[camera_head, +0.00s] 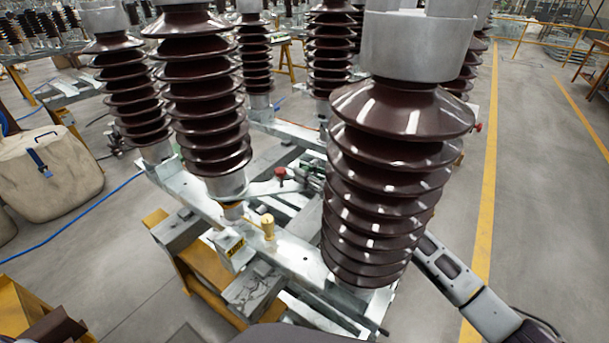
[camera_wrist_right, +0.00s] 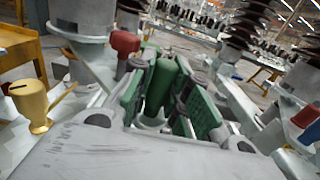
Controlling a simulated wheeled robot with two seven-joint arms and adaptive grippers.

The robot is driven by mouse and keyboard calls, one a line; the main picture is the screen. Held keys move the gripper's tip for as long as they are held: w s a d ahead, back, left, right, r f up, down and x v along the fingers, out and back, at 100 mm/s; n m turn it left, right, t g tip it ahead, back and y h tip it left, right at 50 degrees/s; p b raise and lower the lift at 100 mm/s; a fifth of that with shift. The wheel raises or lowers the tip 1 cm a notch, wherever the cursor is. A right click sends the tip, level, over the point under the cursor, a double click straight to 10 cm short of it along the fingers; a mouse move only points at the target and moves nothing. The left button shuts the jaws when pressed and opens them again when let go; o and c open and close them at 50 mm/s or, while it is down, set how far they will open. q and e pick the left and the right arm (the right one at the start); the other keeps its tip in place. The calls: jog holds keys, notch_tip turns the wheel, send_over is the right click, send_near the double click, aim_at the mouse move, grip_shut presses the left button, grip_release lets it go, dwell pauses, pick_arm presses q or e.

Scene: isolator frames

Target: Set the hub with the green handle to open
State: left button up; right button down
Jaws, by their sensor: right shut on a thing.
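The green handle (camera_wrist_right: 162,82) stands upright in the middle of the right wrist view, between the green-padded fingers of my right gripper (camera_wrist_right: 165,95). The fingers are closed on it from both sides. The hub under the handle is mostly hidden by the fingers and the gripper body. In the head view my right arm comes in from the right and passes behind the large front insulator. Only a small part of the right gripper (camera_head: 312,173) shows there, beside the metal frame. My left gripper is not in view.
A red knob (camera_head: 280,174) and a gold knob (camera_head: 267,226) stand on the frame close by. Tall brown ribbed insulators (camera_head: 385,180) surround the handle, leaving narrow gaps. Another red knob (camera_wrist_right: 305,116) is at the wrist view's right. The floor right of the frame is clear.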

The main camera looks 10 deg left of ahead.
jog(key=c, duration=1.3)
grip_release()
jog(key=shift+w+d, duration=0.1)
jog(key=shift+c, duration=0.2)
jog(key=shift+d, duration=0.1)
jog(key=v, duration=1.1)
jog(key=shift+d, duration=0.35)
jog(key=shift+s, duration=0.2)
